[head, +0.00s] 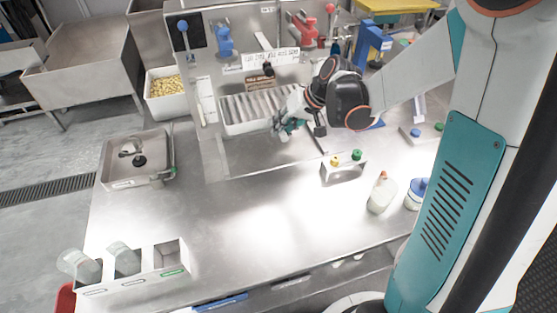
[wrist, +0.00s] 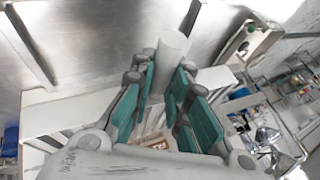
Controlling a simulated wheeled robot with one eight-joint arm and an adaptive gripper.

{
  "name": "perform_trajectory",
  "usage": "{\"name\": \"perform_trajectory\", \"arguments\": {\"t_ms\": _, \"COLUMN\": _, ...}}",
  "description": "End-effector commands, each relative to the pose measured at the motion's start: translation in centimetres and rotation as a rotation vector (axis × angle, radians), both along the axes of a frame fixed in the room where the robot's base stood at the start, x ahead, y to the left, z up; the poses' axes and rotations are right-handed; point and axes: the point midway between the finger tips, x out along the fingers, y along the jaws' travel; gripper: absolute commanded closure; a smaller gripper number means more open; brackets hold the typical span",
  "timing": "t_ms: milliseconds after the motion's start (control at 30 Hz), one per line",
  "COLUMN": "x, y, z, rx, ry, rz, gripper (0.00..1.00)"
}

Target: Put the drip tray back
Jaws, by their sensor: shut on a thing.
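The drip tray (head: 234,128) is a pale, shallow tray with a grey slatted top. It sits at the front of the steel grinder station in the head view, roughly level. My gripper (head: 285,126) is at its right front corner. In the wrist view my gripper (wrist: 166,85) has its teal pads closed around a pale cylindrical grip (wrist: 172,48), which appears to belong to the tray. The join between grip and tray is hidden by the fingers. I cannot tell whether the tray is fully seated.
A small block with yellow and green knobs (head: 343,171) stands in front of my gripper. A white bottle (head: 382,194) is to the right. A shallow steel basin (head: 137,160) is at left, and a triple holder (head: 130,271) at front left. The middle counter is clear.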

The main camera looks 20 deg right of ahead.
Motion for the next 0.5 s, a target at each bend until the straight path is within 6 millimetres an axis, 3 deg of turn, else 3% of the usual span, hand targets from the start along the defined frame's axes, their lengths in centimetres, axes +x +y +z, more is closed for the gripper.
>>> {"name": "perform_trajectory", "arguments": {"t_ms": 33, "x": 0.1, "y": 0.0, "z": -1.8, "rx": 0.000, "ry": 0.000, "rz": 0.000, "gripper": 1.00}}
{"name": "perform_trajectory", "arguments": {"t_ms": 300, "x": 0.1, "y": 0.0, "z": -8.2, "rx": 0.001, "ry": -0.001, "rz": 0.001, "gripper": 1.00}}
{"name": "perform_trajectory", "arguments": {"t_ms": 500, "x": 0.0, "y": 0.0, "z": -10.9, "rx": 0.001, "ry": -0.001, "rz": 0.001, "gripper": 1.00}}
